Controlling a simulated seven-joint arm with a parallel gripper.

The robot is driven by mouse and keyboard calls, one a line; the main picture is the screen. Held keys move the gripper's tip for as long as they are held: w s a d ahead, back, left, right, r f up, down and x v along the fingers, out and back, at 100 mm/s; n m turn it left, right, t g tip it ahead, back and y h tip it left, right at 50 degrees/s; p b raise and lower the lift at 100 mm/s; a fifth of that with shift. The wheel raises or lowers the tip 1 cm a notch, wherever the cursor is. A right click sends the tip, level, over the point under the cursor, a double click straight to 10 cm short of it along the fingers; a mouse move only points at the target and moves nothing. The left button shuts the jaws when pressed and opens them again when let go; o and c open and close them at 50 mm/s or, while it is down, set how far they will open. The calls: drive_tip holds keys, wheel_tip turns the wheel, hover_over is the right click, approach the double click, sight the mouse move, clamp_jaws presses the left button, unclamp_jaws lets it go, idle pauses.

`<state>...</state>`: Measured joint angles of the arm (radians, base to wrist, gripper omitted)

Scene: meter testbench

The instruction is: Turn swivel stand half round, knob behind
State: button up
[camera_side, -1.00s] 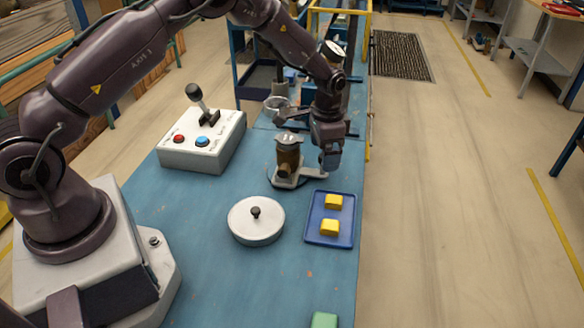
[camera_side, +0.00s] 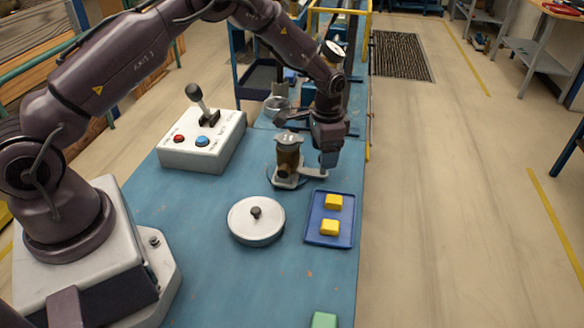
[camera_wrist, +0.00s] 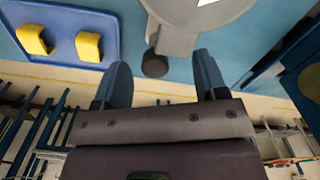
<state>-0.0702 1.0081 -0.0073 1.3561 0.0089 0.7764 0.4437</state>
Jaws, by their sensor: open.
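The swivel stand (camera_side: 286,181) is a grey plate on the blue bench, carrying a brass-coloured cylinder with a grey top (camera_side: 288,152). A grey arm (camera_side: 314,173) reaches from the stand rightward to my gripper (camera_side: 328,163). In the wrist view the stand's pale grey plate (camera_wrist: 182,42) is at the top, with the dark knob (camera_wrist: 155,65) at its edge. In the side view my gripper hides the knob.
A blue tray (camera_side: 315,238) with two yellow blocks lies just in front of my gripper. A round lidded pot (camera_side: 256,221) stands to the left. A joystick box (camera_side: 203,141) is farther back left. A green block (camera_side: 324,320) lies at the front.

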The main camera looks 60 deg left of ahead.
drive_tip(key=shift+w+a, duration=0.35)
drive_tip(key=shift+a, duration=0.1)
